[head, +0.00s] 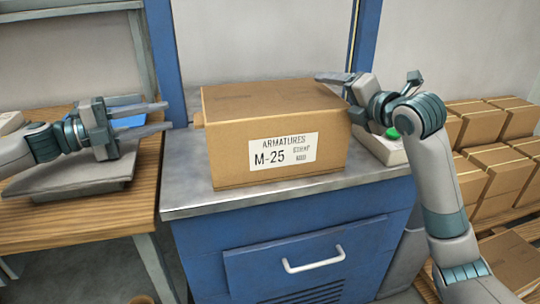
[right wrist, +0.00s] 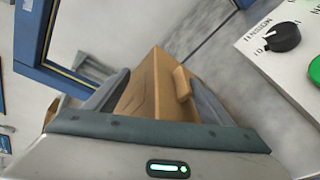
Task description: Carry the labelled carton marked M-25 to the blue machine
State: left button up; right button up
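The brown carton (head: 290,172) labelled ARMATURES M-25 sits upright on the metal top of the blue machine (head: 240,235). A small tab (head: 198,119) sticks out of its left side. My left gripper (head: 166,116) is open and empty, left of the carton, its fingers pointing at that tab but apart from it. My right gripper (head: 340,88) is at the carton's right end, partly hidden behind it. In the right wrist view its fingers stand apart, with the carton (right wrist: 140,88) and its end tab (right wrist: 182,83) showing between them. I cannot tell whether they touch it.
Several cartons (head: 490,160) are stacked at right.

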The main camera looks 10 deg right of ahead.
pick_arm(q)
jog(key=shift+s+a, duration=0.15)
jog(key=shift+a, duration=0.2)
pick_arm(e)
jog(key=shift+s, duration=0.1)
jog(key=v, duration=1.2)
pick_arm(q)
jog(key=o, duration=0.6)
pick_arm(e)
jog(key=o, duration=0.5)
pick_arm(q)
jog(key=shift+s+a, duration=0.1)
jog(key=shift+a, duration=0.15)
